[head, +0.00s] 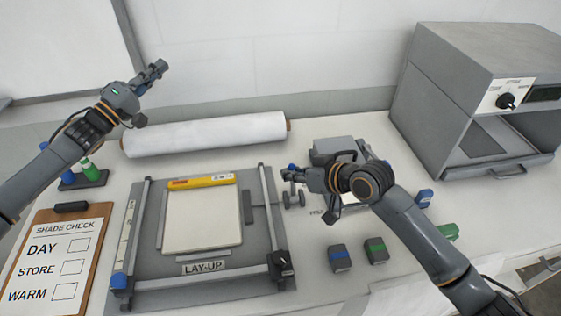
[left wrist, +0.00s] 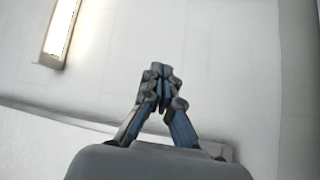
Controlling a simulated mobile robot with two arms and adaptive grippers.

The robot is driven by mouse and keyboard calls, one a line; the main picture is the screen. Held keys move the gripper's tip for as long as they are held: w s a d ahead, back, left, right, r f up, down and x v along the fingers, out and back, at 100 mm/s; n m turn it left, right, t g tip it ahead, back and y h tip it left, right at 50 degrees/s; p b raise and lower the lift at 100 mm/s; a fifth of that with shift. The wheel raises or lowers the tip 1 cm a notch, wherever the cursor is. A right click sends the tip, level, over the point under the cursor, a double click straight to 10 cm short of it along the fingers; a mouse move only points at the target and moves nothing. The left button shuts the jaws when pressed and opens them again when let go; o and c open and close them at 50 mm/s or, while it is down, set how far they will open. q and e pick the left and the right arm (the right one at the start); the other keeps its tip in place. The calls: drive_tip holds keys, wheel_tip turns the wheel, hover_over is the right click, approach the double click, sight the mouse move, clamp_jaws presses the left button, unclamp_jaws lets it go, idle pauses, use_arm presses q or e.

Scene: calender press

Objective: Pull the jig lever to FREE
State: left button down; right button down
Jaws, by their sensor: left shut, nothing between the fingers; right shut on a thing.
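The lay-up jig (head: 215,283) lies on the table at centre left, with a pale sheet (head: 202,222) on it. A black knob-like part (head: 281,262) sits at its lower right corner and a blue block (head: 118,281) at its lower left; I cannot tell which is the lever, and no FREE mark is legible. My right gripper (head: 290,174) is shut just right of the jig's right rail, on a small grey part (head: 294,198) I cannot clearly identify. My left gripper (head: 158,70) is shut and empty, raised above the back left; its closed fingers show in the left wrist view (left wrist: 160,90).
A white roll (head: 205,134) lies behind the jig. A grey oven-like box (head: 485,85) stands at the back right. A blue-topped block (head: 339,258) and a green-topped block (head: 376,250) stand right of the jig. A shade-check clipboard (head: 58,255) lies at left.

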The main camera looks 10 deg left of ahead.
use_arm(q)
drive_tip(key=s+d+f+n+g, duration=0.3)
drive_tip(key=d+f, duration=0.2)
drive_tip(key=f, duration=0.4)
use_arm(e)
drive_tip(key=shift+w+d+r, duration=0.1)
drive_tip(key=shift+w+r, duration=0.1)
drive_tip(key=shift+r, duration=0.05)
use_arm(q)
drive_tip(key=s+d+f+m+g+h, duration=0.1)
drive_tip(key=s+d+f+g+h, duration=0.1)
drive_tip(key=d, duration=0.3)
drive_tip(key=s+d+f+m+g+h, duration=0.2)
drive_tip(key=d+f, duration=0.2)
drive_tip(key=d, duration=0.2)
drive_tip(key=s+d+f+m+g+h, duration=0.1)
drive_tip(key=s+d+f+g, duration=0.1)
drive_tip(key=d, duration=0.3)
drive_tip(key=shift+d+f+m+g+h, duration=0.15)
drive_tip(key=shift+f+m+g+h, duration=0.2)
drive_tip(key=shift+f, duration=0.3)
drive_tip(key=x, duration=0.9)
drive_tip(key=shift+w+d, duration=0.1)
drive_tip(key=shift+d, duration=0.1)
drive_tip(key=shift+d+f, duration=0.1)
drive_tip(key=shift+d, duration=0.15)
drive_tip(key=s, duration=0.3)
drive_tip(key=shift+s+d, duration=0.2)
drive_tip(key=shift+s, duration=0.1)
drive_tip(key=shift+s, duration=0.1)
